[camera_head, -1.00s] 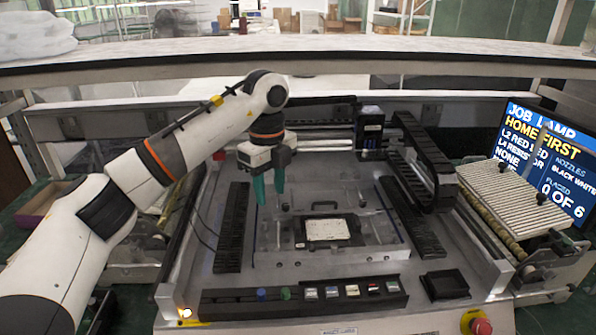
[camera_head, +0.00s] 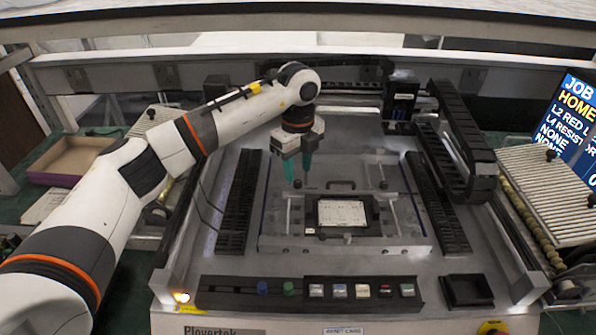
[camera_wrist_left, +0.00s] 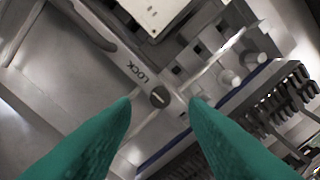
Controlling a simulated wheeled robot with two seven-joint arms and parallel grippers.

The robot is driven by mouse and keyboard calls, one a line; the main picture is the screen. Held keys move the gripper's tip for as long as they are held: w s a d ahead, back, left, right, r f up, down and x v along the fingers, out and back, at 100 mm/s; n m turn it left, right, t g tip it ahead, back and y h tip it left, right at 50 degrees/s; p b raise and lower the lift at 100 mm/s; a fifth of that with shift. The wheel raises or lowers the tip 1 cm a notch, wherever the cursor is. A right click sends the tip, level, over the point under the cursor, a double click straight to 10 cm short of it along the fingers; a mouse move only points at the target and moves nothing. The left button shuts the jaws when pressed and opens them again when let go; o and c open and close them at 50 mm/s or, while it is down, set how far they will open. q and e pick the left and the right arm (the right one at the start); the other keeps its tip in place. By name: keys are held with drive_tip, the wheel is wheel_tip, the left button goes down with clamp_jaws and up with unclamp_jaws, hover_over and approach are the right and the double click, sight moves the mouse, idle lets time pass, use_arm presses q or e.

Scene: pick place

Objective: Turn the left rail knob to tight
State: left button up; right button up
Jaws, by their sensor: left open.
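The left rail knob (camera_wrist_left: 160,97) is a small round dark-grey knob with a light slot, beside the printed word LOCK in the left wrist view. In the head view the knob (camera_head: 297,184) shows small just under my left fingertips. My left gripper (camera_head: 298,176) has two green fingers pointing down, spread apart and empty. In the left wrist view the open fingertips (camera_wrist_left: 160,101) lie on either side of the knob in the picture; I cannot tell the height gap. The slot runs nearly level across that picture. My right gripper is not in view.
A white board (camera_head: 342,213) in a dark frame sits right of the knob. A second small knob (camera_head: 383,185) stands farther right. Black feeder racks (camera_head: 238,203) flank the bed. A row of buttons (camera_head: 340,291) is at the front. An open box (camera_head: 75,160) is at left.

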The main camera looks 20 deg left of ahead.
sight(298, 182)
use_arm(q)
drive_tip(key=shift+f, duration=1.6)
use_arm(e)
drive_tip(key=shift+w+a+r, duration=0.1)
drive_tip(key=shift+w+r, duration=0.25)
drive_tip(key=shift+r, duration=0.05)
use_arm(q)
clamp_jaws()
